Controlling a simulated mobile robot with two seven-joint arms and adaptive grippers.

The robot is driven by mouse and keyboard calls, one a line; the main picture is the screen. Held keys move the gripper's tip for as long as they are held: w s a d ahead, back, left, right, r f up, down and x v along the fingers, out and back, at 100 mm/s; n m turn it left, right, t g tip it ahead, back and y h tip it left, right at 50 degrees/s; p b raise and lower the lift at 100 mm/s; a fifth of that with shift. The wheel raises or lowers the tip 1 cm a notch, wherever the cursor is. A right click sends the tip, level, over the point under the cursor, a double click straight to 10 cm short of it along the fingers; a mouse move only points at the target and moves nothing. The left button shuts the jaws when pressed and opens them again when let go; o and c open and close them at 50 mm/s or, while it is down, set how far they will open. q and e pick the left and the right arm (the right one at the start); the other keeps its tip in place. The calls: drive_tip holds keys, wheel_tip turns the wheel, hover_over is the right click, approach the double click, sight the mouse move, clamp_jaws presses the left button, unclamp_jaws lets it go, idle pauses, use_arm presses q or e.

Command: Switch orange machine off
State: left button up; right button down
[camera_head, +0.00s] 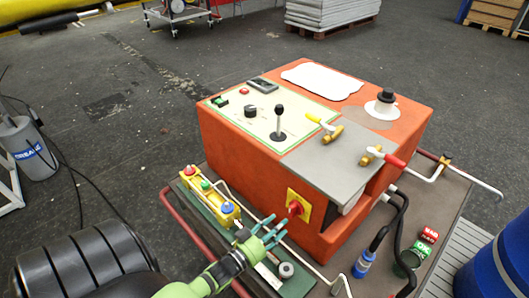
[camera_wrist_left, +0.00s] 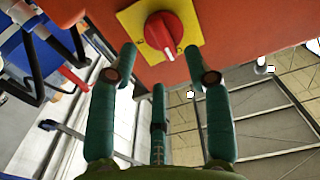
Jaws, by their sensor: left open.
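The orange machine (camera_head: 240,148) stands on a low cart in the middle of the head view. Its red rotary switch (camera_head: 295,208) sits on a yellow plate (camera_head: 304,196) on the near side face. In the left wrist view the red knob (camera_wrist_left: 166,33) is straight ahead on its yellow plate (camera_wrist_left: 131,20), with a white mark pointing down and slightly right. My left gripper (camera_head: 270,230) is open, its teal fingers just short of the knob. In the wrist view its fingertips (camera_wrist_left: 167,65) lie below and either side of the knob, apart from it. My right gripper is not seen.
A yellow button box (camera_head: 210,195) lies left of the machine on the green cart mat. Red and yellow handled levers (camera_head: 380,155) and a black joystick (camera_head: 279,120) are on top. Black cables and a blue barrel (camera_head: 497,262) are at the right.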

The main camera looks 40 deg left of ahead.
use_arm(q)
drive_tip(key=s, duration=0.6)
drive_tip(key=shift+a, duration=0.3)
drive_tip(key=s+d+f+g+p, duration=0.1)
drive_tip(key=s+f+g, duration=0.1)
drive_tip(key=f, duration=0.3)
drive_tip(key=s+d+f+g+p, duration=0.1)
drive_tip(key=s+f+g+p, duration=0.1)
drive_tip(key=f, duration=0.4)
drive_tip(key=s+d+f+g+y+p, duration=0.1)
drive_tip(key=s+f+g, duration=0.3)
drive_tip(key=s+f, duration=0.2)
drive_tip(key=shift+s+d+f+p, duration=0.1)
drive_tip(key=shift+d+f+p, duration=0.1)
drive_tip(key=shift+d+p, duration=0.2)
drive_tip(key=s+d+f+g+p, duration=0.1)
drive_tip(key=s+f+g, duration=0.1)
drive_tip(key=s, duration=0.4)
drive_tip(key=s+d+f+m+g+p, duration=0.1)
drive_tip(key=s+d+f+g, duration=0.1)
drive_tip(key=s, duration=0.5)
drive_tip(key=s+d+f+g+p, duration=0.1)
drive_tip(key=s+d+f+g, duration=0.1)
drive_tip(key=s+f+g, duration=0.2)
drive_tip(key=s+g, duration=0.1)
drive_tip(key=s, duration=0.1)
drive_tip(key=shift+s+m, duration=0.35)
drive_tip(key=shift+m, duration=0.05)
